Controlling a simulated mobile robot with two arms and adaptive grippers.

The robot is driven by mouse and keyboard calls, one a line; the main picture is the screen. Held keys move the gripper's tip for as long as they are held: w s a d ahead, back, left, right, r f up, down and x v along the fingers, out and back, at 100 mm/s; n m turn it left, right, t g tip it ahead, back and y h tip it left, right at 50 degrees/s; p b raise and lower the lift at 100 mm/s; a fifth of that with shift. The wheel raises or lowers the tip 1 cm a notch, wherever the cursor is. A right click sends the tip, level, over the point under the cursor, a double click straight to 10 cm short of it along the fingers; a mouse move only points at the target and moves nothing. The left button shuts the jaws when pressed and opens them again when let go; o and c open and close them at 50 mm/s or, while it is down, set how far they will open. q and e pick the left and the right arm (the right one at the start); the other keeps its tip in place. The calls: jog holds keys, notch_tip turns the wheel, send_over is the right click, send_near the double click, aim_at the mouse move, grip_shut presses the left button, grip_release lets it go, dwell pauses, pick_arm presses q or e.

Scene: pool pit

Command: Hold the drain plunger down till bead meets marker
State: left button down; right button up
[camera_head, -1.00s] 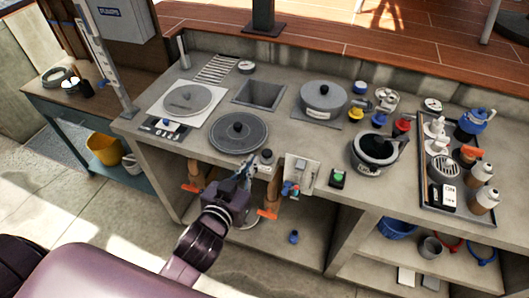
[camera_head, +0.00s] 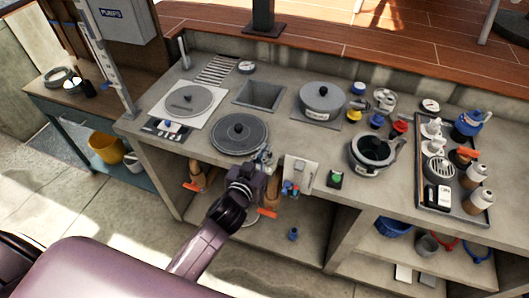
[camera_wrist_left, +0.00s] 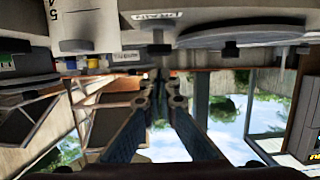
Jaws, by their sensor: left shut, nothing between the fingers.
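The drain plunger stands at the counter's front edge; in the left wrist view its labelled body and dark knob (camera_wrist_left: 158,49) show near the top. In the head view my left gripper (camera_head: 264,157) is over that spot and largely hides the plunger. Its fingers are shut and empty; in the left wrist view the fingertips (camera_wrist_left: 157,80) come together just by the knob. I cannot tell whether they touch it or whether it is pressed. A white post with tick marks (camera_head: 101,55) stands at the left; its bead and marker are too small to make out. My right gripper is out of view.
A round grey lid (camera_head: 240,133) lies close to the left of my gripper. A white panel with blue fittings (camera_head: 299,174) and a green-button box (camera_head: 335,178) are close on its right. An open square basin (camera_head: 259,94) lies behind. A tray of bottles (camera_head: 455,205) is far right.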

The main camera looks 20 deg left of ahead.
pick_arm(q)
jog(key=shift+f, duration=0.7)
jog(key=shift+f, duration=0.1)
